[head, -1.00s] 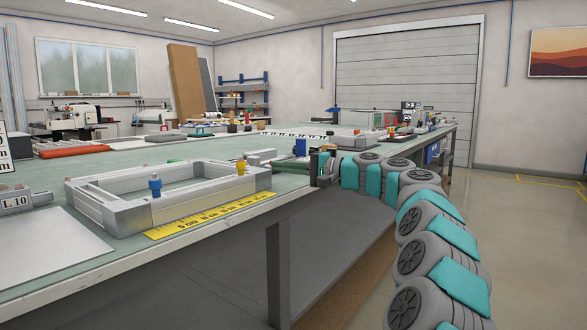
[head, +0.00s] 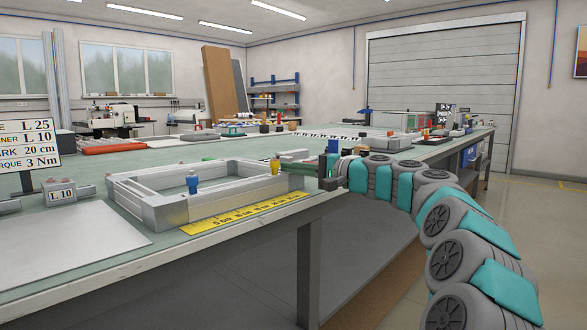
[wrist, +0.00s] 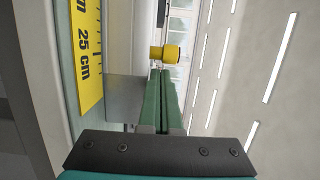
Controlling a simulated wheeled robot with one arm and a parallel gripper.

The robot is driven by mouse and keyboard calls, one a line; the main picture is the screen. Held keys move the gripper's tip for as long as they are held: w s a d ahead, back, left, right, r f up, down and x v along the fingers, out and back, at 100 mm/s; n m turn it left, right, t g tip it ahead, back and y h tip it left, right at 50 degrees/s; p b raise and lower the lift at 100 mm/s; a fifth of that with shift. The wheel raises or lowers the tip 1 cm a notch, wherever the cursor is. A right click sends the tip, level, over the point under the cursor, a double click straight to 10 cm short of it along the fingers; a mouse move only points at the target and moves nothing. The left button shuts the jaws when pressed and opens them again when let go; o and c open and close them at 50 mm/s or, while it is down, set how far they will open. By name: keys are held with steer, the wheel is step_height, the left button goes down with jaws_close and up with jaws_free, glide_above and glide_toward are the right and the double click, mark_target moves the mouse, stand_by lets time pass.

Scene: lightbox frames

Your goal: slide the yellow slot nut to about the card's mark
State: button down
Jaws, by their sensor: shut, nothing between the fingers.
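The yellow slot nut (head: 276,166) stands upright at the right end of the aluminium frame (head: 170,212). The blue nut (head: 193,184) stands on the front rail further left. A yellow ruler (head: 240,213) lies along the frame's front; in the wrist view its 25 cm label (wrist: 88,50) is readable. The card (head: 28,146) at the left edge reads 20 cm on its mark line. My gripper (head: 298,166) is shut and empty just right of the yellow nut. In the wrist view the green fingertips (wrist: 161,72) lie just below the yellow knob (wrist: 170,53); contact is unclear.
A metal block marked L 10 (head: 62,193) and a pale plate (head: 75,234) lie left of the frame. More parts and a red-orange object (head: 110,147) stand further back. The table's front edge (head: 200,243) runs close before the ruler.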

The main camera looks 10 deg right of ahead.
mark_target(275, 167)
steer(key=shift+s+a+b, duration=0.35)
steer(key=shift+s+a, duration=0.45)
steer(key=shift+a, duration=0.25)
steer(key=shift+s+a+b, duration=0.3)
steer(key=shift+s+a, duration=0.45)
steer(key=shift+a, duration=0.3)
